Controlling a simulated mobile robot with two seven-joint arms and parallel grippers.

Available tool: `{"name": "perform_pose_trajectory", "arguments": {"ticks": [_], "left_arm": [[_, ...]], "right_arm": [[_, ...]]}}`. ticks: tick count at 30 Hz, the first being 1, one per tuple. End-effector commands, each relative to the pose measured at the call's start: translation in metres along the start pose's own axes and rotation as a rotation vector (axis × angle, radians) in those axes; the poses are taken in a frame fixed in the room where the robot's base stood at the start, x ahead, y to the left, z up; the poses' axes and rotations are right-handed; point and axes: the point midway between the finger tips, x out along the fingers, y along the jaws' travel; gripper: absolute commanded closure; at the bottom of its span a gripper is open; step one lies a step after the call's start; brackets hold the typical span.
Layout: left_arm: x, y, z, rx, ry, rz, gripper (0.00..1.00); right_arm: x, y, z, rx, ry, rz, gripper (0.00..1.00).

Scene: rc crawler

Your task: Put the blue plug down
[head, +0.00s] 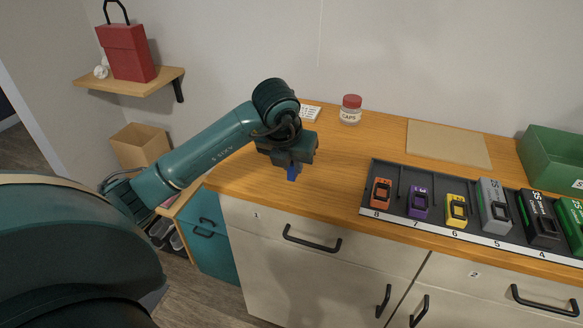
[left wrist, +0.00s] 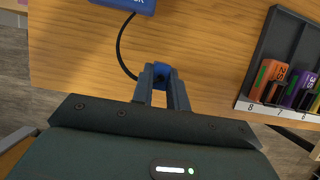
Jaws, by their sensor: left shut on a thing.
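My left gripper (head: 291,164) is over the left part of the wooden counter, near its front edge, with its fingers pointing down. It is shut on the blue plug (head: 292,174), a small part of which shows below the fingers. In the left wrist view the blue plug (left wrist: 162,71) sits between the two fingertips (left wrist: 161,76). A black cable (left wrist: 120,48) curves from the plug to a blue box (left wrist: 128,4) at the top edge, mostly cut off. I cannot tell how far the plug is above the counter. My right gripper is not in view.
A dark tray (head: 389,210) with numbered slots holds several battery packs along the right front. A jar with a red lid (head: 350,110), a tan board (head: 448,142) and a green bin (head: 549,158) stand farther back. Bare wood (head: 330,185) lies between gripper and tray.

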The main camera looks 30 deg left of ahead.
Motion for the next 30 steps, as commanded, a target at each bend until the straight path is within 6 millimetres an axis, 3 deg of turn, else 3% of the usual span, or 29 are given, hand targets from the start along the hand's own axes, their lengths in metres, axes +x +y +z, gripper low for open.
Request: {"name": "perform_pose_trajectory", "arguments": {"ticks": [3,14,15,22,30], "left_arm": [[0.015,0.000,-0.007,0.000,0.003,0.001,1.00],[0.020,0.000,-0.009,0.000,0.001,0.001,1.00],[0.019,0.000,-0.008,0.000,0.001,0.001,0.83],[0.019,0.000,-0.008,0.000,0.001,0.000,0.64],[0.017,0.000,-0.007,0.000,0.001,0.000,0.63]], "right_arm": [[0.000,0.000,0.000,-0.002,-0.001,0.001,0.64],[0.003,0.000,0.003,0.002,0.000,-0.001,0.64],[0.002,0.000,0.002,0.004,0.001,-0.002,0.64],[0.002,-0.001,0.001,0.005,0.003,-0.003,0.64],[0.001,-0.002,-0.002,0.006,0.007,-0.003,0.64]]}}
